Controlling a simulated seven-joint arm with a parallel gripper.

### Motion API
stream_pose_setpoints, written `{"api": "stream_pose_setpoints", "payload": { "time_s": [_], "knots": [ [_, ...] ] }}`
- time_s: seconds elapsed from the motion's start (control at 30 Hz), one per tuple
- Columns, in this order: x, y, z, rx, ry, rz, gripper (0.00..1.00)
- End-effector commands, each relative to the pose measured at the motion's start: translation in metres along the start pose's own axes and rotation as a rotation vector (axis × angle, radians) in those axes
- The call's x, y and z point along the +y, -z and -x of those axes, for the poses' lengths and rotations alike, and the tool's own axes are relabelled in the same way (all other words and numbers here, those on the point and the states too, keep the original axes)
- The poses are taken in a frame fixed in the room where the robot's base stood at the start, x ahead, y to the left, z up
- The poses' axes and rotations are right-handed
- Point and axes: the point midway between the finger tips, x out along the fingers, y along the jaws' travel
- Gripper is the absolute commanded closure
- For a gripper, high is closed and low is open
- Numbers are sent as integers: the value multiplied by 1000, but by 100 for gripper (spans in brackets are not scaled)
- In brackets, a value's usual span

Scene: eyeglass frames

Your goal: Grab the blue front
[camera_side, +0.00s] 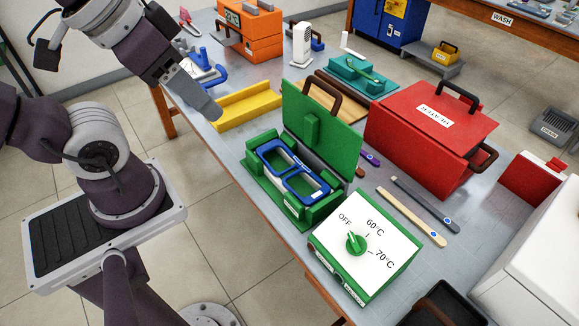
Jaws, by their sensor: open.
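The blue front (287,176) is an eyeglass frame front with two rims. It lies in the green fixture (262,189), whose green lid (335,149) stands open behind it. My gripper (211,111) is up and to the left of the blue front, well apart from it. It hangs over the table's left edge near the yellow tray. Its jaws are open, with nothing seen between them; the gap is hard to make out from this side.
A green control box (352,262) with a dial stands in front of the fixture. A yellow tray (262,103) lies behind it to the left, and a red heater box (425,118) stands to the right. Several temples (411,217) lie on the right side of the table.

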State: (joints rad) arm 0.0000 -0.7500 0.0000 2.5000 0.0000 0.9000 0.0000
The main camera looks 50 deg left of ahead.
Motion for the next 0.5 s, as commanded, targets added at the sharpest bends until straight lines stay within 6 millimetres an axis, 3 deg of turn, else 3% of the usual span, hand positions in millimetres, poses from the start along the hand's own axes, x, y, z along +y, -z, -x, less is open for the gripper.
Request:
{"api": "stream_pose_setpoints", "payload": {
  "time_s": [0.2,0.3,0.37,0.5],
  "knots": [
    [0,0,0,-1,0,0,49],
    [-3,12,-8,-30,13,1,49],
    [-7,29,-23,-73,29,1,49],
    [-24,74,-90,-204,60,-4,49]
  ]
}}
